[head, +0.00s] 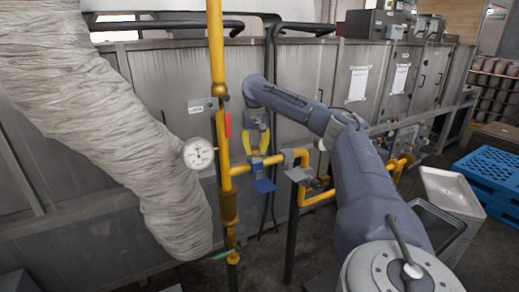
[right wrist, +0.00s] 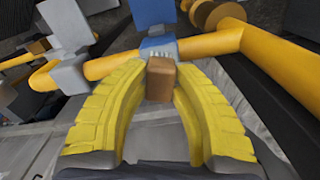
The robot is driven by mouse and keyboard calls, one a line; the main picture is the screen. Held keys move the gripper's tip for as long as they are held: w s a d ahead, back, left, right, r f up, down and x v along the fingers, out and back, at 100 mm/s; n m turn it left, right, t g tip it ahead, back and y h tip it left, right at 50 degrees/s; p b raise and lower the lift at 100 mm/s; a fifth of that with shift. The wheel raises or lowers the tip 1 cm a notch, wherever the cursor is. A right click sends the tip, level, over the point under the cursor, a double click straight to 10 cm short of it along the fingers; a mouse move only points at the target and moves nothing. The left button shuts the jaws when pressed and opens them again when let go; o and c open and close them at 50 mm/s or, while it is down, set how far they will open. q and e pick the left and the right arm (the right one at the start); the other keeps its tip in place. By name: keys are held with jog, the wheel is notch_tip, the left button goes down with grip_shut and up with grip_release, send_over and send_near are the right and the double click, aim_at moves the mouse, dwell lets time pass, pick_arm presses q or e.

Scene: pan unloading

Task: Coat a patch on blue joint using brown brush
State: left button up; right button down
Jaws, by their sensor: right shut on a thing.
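The blue joint (head: 257,164) is a blue band on the yellow pipe in the head view. It also shows at the top middle of the right wrist view (right wrist: 157,45). My right gripper (head: 258,148), with yellow fingers, is just above the joint. In the right wrist view its fingers are shut on the brown brush (right wrist: 160,80). The brush's pale bristles point at the blue joint and look close to it or touching; I cannot tell which. The brush is hard to make out in the head view. My left gripper is not in view.
A yellow pipe (head: 217,60) rises left of my gripper, with a round gauge (head: 198,153) beside it. A blue plate (head: 264,186) sits below the joint. A wrapped duct (head: 110,120) fills the left. Grey cabinets (head: 180,80) stand behind. Blue pallets (head: 490,175) are far right.

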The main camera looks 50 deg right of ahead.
jog(key=shift+w+a, duration=0.35)
jog(key=shift+a, duration=0.45)
jog(key=shift+w+a, duration=0.35)
jog(key=shift+a, duration=0.45)
notch_tip(320, 180, up, 6)
jog(key=shift+r, duration=0.15)
jog(key=shift+r, duration=1.4)
jog(key=shift+a, duration=0.1)
